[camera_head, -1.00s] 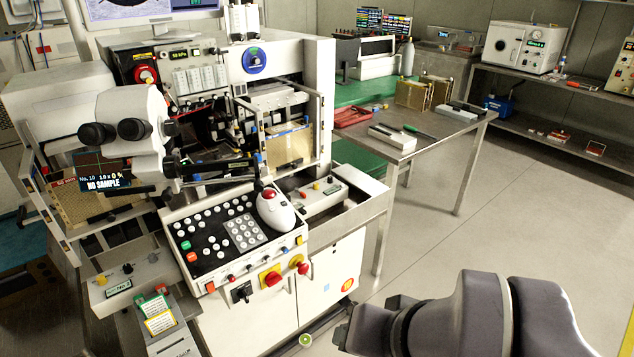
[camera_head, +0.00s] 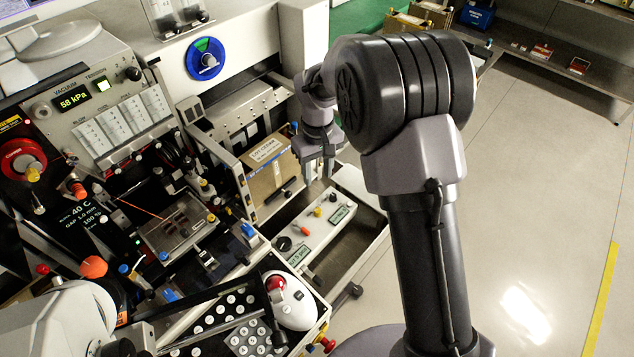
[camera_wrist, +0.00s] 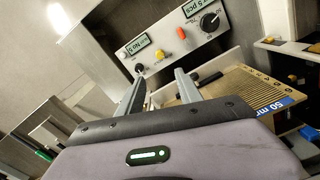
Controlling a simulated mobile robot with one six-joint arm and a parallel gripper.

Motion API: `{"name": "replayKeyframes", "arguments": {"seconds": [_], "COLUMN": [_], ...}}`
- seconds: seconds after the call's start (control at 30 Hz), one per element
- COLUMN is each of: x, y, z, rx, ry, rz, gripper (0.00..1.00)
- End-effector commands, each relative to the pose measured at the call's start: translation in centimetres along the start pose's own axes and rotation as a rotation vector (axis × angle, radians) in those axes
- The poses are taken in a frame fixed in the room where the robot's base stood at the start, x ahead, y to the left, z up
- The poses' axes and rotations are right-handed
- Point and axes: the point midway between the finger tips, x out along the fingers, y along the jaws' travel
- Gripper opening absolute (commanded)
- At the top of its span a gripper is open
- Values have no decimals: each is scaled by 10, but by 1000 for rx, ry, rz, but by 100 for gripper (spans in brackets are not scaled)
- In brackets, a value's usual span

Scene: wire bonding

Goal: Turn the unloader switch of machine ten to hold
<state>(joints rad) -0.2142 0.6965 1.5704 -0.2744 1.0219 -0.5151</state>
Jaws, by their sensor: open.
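A light grey control panel (camera_head: 312,234) sits low at the machine's right side, beside a magazine. The wrist view shows the large knob (camera_wrist: 210,22) at upper right and the small knob (camera_wrist: 139,69) near my left finger.
A tan ribbed magazine (camera_head: 268,170) stands in a rack left of my gripper; its "50 mm" label shows in the wrist view (camera_wrist: 268,108). A white trackball unit (camera_head: 290,302) and key panel lie in front. A steel tray edge (camera_head: 372,215) runs right of the panel. Floor (camera_head: 540,200) is clear.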

Motion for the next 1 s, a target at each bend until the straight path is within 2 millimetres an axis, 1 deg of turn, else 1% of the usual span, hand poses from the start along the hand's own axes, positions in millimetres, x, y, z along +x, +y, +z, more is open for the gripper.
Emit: {"name": "replayKeyframes", "arguments": {"seconds": [0.03, 0.1, 0.3, 0.4, 0.5, 0.63, 0.9, 0.97, 1.0], "x": [19, 42, 102, 126, 142, 152, 152, 152, 152], "y": [0, 0, 0, 0, 0, 0, 0, 0, 0], "z": [1, 1, 2, 1, 1, 1, 1, 1, 1], "rx": [1, 2, 3, 3, 4, 4, 4, 4, 4], "ry": [-3, -4, -3, -3, -1, 0, 0, 0, 0], "rz": [-1, -1, -1, -1, -1, -1, -1, -1, -1], "gripper": [42, 42, 42, 42, 42, 42, 42, 30, 23]}}
